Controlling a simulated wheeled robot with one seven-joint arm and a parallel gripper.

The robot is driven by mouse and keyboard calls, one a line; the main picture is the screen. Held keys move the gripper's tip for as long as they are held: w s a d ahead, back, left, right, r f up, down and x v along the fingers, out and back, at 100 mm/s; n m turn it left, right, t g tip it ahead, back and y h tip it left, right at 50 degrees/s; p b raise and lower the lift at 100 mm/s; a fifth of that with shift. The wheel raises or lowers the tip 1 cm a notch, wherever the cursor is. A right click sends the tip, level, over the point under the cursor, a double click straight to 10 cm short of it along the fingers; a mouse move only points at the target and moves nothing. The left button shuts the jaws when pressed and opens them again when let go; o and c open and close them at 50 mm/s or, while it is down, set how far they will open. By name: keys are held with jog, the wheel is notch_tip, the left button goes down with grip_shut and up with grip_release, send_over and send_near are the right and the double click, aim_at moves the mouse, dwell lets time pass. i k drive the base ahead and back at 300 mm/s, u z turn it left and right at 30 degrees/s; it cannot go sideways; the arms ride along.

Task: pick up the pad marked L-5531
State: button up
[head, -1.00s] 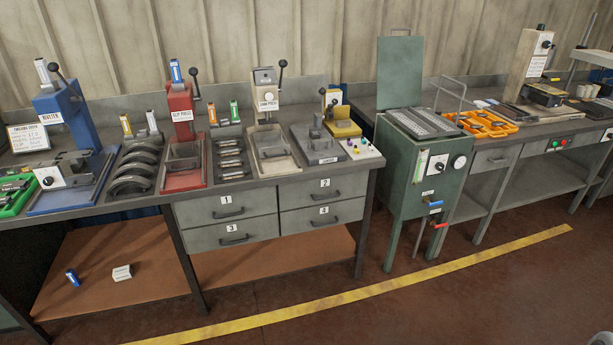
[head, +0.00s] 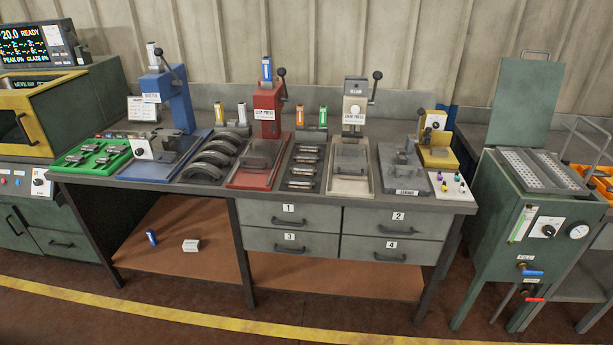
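No marking L-5531 can be read at this distance, so I cannot tell which piece is that pad. Small grey pieces (head: 101,154) that may be pads lie in a green tray (head: 68,160) at the left end of the workbench. Several small dark pieces with metallic edges (head: 304,170) lie in a narrow dark rack (head: 321,186) in the middle. Larger curved dark shoes (head: 206,172) sit in a rack to its left. My gripper is not in view.
The bench (head: 455,206) also carries a blue riveter (head: 178,98), a red press (head: 267,107) and a grey press (head: 354,108). Numbered drawers (head: 290,216) hang below. A green cabinet (head: 525,225) stands right, a yellow-fronted machine (head: 45,110) left. A yellow line (head: 200,320) crosses the floor.

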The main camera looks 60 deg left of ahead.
aim_at(297, 182)
jog(key=u, duration=0.4)
jog(key=i, duration=1.4)
jog(key=u, duration=1.75)
jog(key=i, duration=0.95)
jog(key=u, duration=1.7)
jog(key=i, duration=0.9)
jog(key=u, duration=0.3)
